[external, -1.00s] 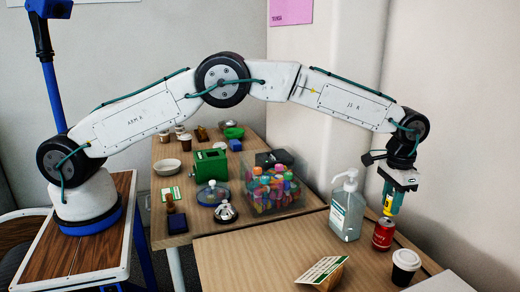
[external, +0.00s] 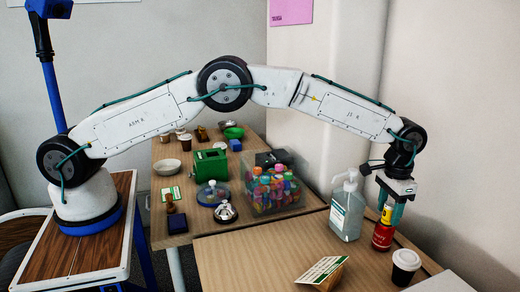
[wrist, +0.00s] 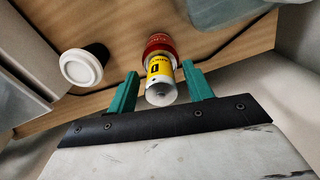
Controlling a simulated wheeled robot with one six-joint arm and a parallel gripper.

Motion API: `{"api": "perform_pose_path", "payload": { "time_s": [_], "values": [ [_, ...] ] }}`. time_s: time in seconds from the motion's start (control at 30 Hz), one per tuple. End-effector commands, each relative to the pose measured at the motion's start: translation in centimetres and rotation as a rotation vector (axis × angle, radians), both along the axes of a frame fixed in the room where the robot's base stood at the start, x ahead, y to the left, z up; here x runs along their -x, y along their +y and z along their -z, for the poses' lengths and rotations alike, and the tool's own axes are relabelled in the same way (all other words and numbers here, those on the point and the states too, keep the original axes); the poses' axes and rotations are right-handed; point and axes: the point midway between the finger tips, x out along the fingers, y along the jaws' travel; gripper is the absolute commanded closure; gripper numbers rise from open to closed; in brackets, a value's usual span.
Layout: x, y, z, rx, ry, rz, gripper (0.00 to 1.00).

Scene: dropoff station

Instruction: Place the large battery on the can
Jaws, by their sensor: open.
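The large battery (wrist: 160,80) is yellow with a white end. It stands upright on top of the red can (external: 382,238) on the near table. In the wrist view the red can (wrist: 158,43) shows behind the battery. My gripper (wrist: 158,88) is open, with its green fingers on either side of the battery and a visible gap on each side. In the external view my gripper (external: 391,209) is just above the can, pointing down, and the battery (external: 386,214) shows between its fingers.
A card holder (external: 322,272) lies at the table's front. A clear bin of colored items (external: 272,190) stands on the far table. The near table's left is free.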

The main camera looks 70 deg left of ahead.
Motion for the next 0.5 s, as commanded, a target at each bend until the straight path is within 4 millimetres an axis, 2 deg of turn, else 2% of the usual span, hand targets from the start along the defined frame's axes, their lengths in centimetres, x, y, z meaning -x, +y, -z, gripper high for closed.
{"api": "perform_pose_path", "payload": {
  "time_s": [0.5],
  "values": [
    [-0.1, 0.0, -9.8, 0.003, -0.003, 0.001, 0.49]
  ]
}}
